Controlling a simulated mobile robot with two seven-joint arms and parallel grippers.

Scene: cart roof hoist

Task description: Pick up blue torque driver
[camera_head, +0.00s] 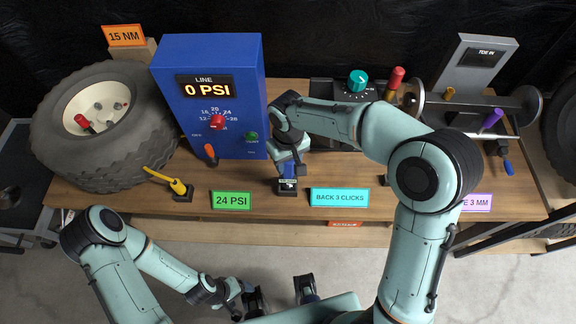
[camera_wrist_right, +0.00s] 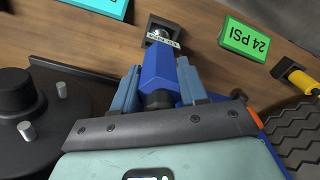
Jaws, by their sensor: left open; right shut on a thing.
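The blue torque driver (camera_wrist_right: 157,68) stands in a small black holder near the table's front edge, between the green and cyan cards. My right gripper (camera_wrist_right: 158,90) is shut on its blue handle, one finger on each side. In the head view the driver (camera_head: 289,170) shows just below my right gripper (camera_head: 288,163), mostly hidden by it. A small label sits at its lower end; I cannot tell if it is clear of the holder. My left gripper (camera_head: 281,292) is open and empty, low in front of the table.
A blue gauge box (camera_head: 211,60) reading 0 PSI and a large wheel (camera_head: 100,125) stand at the left. A yellow tool (camera_head: 177,186) is left of the green 24 PSI card (camera_head: 230,200). The cyan card (camera_head: 340,197) is to the right. Clamp hardware and tools fill the right side.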

